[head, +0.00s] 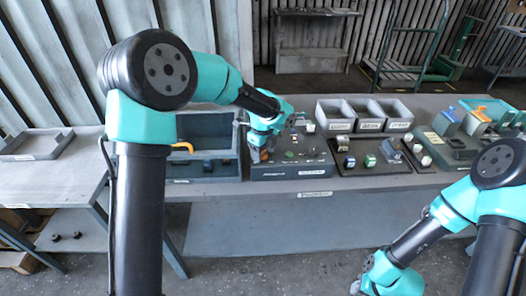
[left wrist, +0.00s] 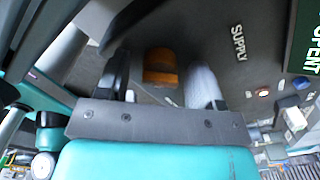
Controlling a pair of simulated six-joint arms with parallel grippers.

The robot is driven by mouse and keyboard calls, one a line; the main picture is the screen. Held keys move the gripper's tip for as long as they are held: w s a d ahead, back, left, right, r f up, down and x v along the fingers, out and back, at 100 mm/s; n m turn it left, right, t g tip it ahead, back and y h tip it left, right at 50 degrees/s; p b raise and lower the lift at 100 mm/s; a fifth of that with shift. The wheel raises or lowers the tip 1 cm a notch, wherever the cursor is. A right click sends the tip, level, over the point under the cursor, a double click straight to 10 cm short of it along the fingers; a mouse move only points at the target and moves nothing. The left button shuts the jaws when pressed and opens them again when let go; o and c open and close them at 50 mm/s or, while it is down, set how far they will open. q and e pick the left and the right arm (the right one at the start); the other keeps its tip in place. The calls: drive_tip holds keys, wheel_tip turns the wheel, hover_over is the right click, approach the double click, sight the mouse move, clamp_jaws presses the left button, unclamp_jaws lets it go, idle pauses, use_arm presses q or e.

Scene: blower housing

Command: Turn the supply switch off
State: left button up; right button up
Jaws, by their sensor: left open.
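The supply switch is an orange rocker (left wrist: 160,68) on a dark panel, next to a white SUPPLY label (left wrist: 239,42) in the left wrist view. An orange bit (head: 264,155) of it shows under my gripper in the head view. My left gripper (head: 257,147) is over the left part of the dark control box (head: 300,171), pointing down. Its jaws are open, one finger on each side of the rocker in the left wrist view. I cannot tell whether they touch it. My right gripper (head: 378,284) is low at the bottom of the head view, its fingers partly cut off.
A grey-blue open box (head: 205,125) with an orange hook stands left of the control box. Three grey bins (head: 364,125) stand behind a dark board with small parts (head: 375,160). More fixtures are at the right. The table's front edge is clear.

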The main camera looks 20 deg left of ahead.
use_arm(q)
drive_tip(key=c, duration=0.9)
drive_tip(key=shift+n, duration=0.4)
drive_tip(key=n, duration=0.3)
drive_tip(key=shift+n, duration=0.3)
drive_tip(key=n, duration=0.4)
drive_tip(key=shift+n, duration=0.3)
drive_tip(key=n, duration=0.8)
drive_tip(key=shift+n, duration=0.4)
